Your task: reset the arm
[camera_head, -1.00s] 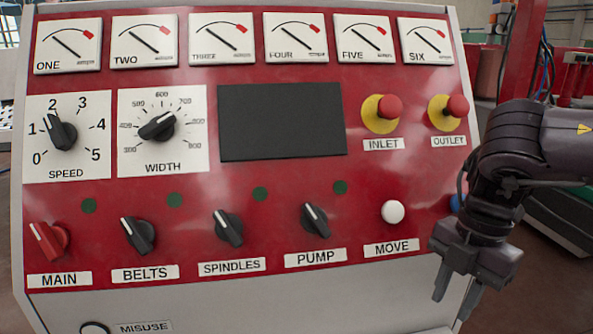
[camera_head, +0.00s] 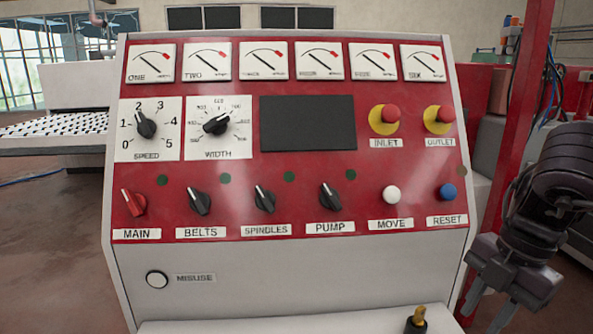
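My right gripper (camera_head: 487,309) hangs at the lower right, beside the right edge of the control panel and apart from it. Its two fingers point down with a gap between them and nothing visible in it. The red control panel (camera_head: 240,165) faces me, with the blue RESET button (camera_head: 447,191), the white MOVE button (camera_head: 391,194) and the red MAIN knob (camera_head: 133,203). My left gripper is out of view.
Yellow-ringed red INLET (camera_head: 390,115) and OUTLET (camera_head: 445,115) buttons sit at the panel's right. A red post (camera_head: 512,110) stands behind my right arm. A brass-topped part (camera_head: 417,318) rises at the bottom edge. Open floor lies at left.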

